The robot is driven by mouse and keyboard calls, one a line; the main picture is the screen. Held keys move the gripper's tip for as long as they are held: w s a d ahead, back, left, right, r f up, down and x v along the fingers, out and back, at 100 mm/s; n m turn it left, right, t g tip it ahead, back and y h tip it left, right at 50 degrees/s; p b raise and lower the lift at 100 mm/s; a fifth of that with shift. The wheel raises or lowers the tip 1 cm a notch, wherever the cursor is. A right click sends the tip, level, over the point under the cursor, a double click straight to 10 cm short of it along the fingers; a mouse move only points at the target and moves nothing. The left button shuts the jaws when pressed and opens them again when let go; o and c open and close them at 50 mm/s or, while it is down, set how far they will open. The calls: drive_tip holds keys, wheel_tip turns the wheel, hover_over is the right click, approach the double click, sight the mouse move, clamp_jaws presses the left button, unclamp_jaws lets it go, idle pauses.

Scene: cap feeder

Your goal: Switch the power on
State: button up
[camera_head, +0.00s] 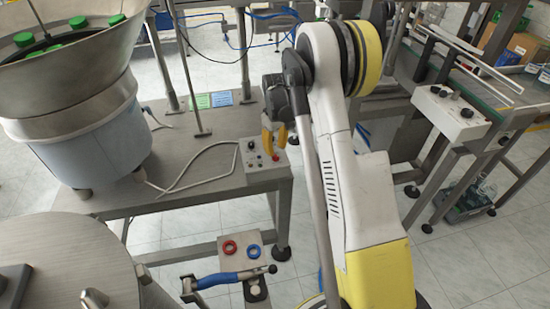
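A small light-grey control box (255,160) sits on the front right corner of the metal table. Dark knobs or switches (251,146) show on its left part, and a red button (276,158) on its right part. The markings are too small to read, and the switch position cannot be told. My gripper (274,147) has yellow fingers pointing down over the right half of the box. A narrow gap shows between them, with nothing held. The fingers cover part of the panel, and I cannot tell whether they touch it.
A large feeder bowl (70,85) with green caps stands on the table (190,200) at left. A grey cable (195,150) runs to the box. A conveyor (485,85) with another control box (452,112) stands at right. A blue-handled clamp (230,277) is in front.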

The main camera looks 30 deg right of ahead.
sight(276, 155)
wheel_tip(276, 155, down, 3)
drive_tip(key=shift+f+b, duration=0.15)
drive_tip(key=shift+b, duration=0.25)
drive_tip(key=shift+c, duration=0.4)
clamp_jaws()
